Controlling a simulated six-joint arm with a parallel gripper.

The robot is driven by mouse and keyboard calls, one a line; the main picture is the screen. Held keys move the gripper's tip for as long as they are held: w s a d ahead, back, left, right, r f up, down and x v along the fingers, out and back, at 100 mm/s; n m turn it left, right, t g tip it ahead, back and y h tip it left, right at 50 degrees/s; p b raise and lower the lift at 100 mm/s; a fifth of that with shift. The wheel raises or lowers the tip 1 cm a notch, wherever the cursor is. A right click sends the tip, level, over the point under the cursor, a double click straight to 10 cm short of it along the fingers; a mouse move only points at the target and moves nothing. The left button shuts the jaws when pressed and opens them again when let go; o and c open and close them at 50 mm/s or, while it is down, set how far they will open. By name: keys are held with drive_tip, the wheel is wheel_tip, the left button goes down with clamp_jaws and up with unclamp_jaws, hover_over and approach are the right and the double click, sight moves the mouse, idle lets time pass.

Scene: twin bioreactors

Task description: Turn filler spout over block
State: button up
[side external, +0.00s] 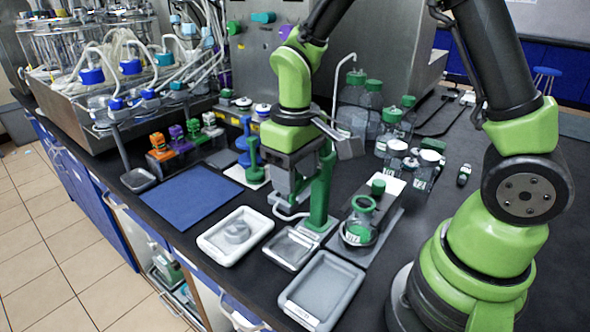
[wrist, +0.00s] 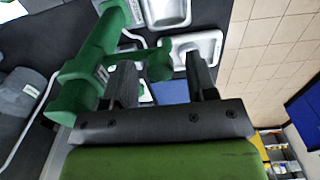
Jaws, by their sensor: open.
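A green arm with a rounded end (wrist: 158,62), apparently the spout, reaches right from the post into the space between my fingers. My fingers are open, one on each side of the rounded end; I cannot tell whether either touches it. In the side view my gripper (side external: 287,188) points down just left of the post and partly hides the spout. I cannot pick out the block with certainty.
A white tray (side external: 212,247), a small metal tray (side external: 290,263) and a grey tray (side external: 312,300) lie along the front edge. A green-collared flask (side external: 359,222) stands close right of the filler. A blue mat (side external: 190,197) lies flat at left. Bottles (side external: 370,97) stand behind.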

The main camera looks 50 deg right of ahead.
drive_tip(key=shift+c, duration=0.2)
clamp_jaws()
drive_tip(key=s+d+n, duration=0.2)
drive_tip(key=n, duration=0.3)
drive_tip(key=s+d+n, duration=0.2)
drive_tip(key=s+n, duration=0.1)
drive_tip(key=n, duration=0.2)
drive_tip(key=s+d+n, duration=0.2)
drive_tip(key=s+n, duration=0.1)
drive_tip(key=n, duration=0.2)
drive_tip(key=shift+d, duration=0.2)
drive_tip(key=shift+s+d+n, duration=0.1)
drive_tip(key=shift+d+n, duration=0.85)
drive_tip(key=shift+n, duration=0.55)
